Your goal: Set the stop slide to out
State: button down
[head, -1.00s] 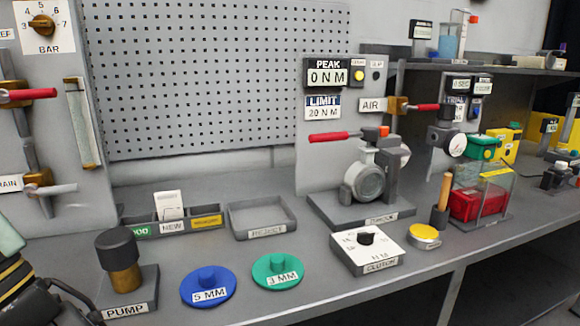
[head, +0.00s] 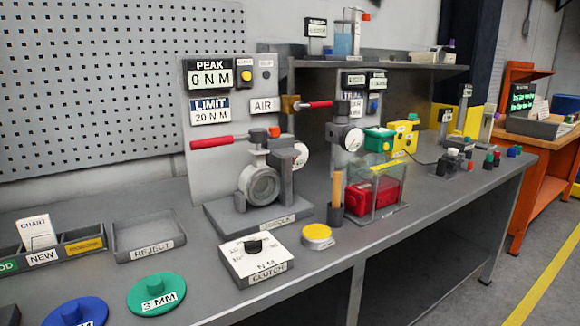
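I cannot pick out a part labelled as the stop slide in the head view. The valve fixture (head: 261,184) stands on a dark base plate (head: 215,222), with a grey round valve body and a red lever (head: 212,143) pointing left. A small orange block (head: 275,132) sits at the top of the fixture, beside the lever's pivot. Whether this block is the stop slide, I cannot tell. A grey upright block (head: 283,170) stands right of the valve body. My gripper is not in view.
In front stand the clutch box (head: 256,260) with a black knob and a yellow disc (head: 318,236). An orange-handled tool (head: 337,192) stands upright near a clear box (head: 376,188) with red contents. The reject tray (head: 150,238) and green disc (head: 157,294) are left.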

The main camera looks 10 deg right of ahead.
aim_at(273, 132)
jog(key=i+l, duration=0.1)
jog(key=l, duration=0.55)
jog(key=l+u, duration=0.1)
jog(key=l, duration=0.5)
jog(key=i, duration=0.05)
